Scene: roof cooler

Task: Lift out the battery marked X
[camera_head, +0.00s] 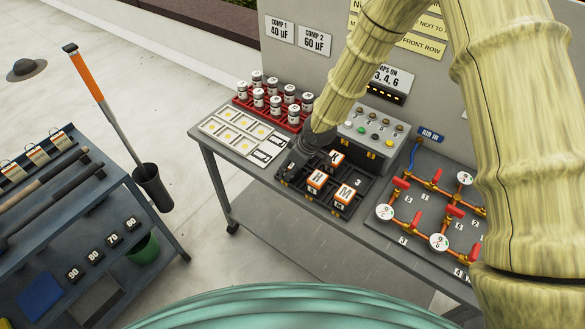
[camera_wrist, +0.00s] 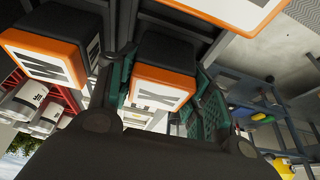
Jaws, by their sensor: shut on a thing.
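Several orange-and-white batteries sit at a black holder (camera_head: 290,183) on the grey bench in the head view. One battery (camera_head: 317,181) bears a mark that looks like X, another (camera_head: 344,194) bears an M, and a third (camera_head: 336,158) stands behind. My dark gripper (camera_head: 305,158) is beside the X-like battery, its fingertips mostly hidden. In the wrist view the teal fingers of my gripper (camera_wrist: 163,82) are shut on a battery (camera_wrist: 163,85); its mark is foreshortened and hard to read. The M-marked battery (camera_wrist: 48,54) is at its left. Whether the held battery is clear of the holder cannot be told.
A red rack (camera_head: 293,124) of white canisters stands behind left, with white cards (camera_head: 240,134) before it. A grey switch box (camera_head: 372,138) stands behind, and copper pipes with red valves and gauges (camera_head: 438,241) lie at the right. A lower tool bench (camera_head: 95,215) is at the left.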

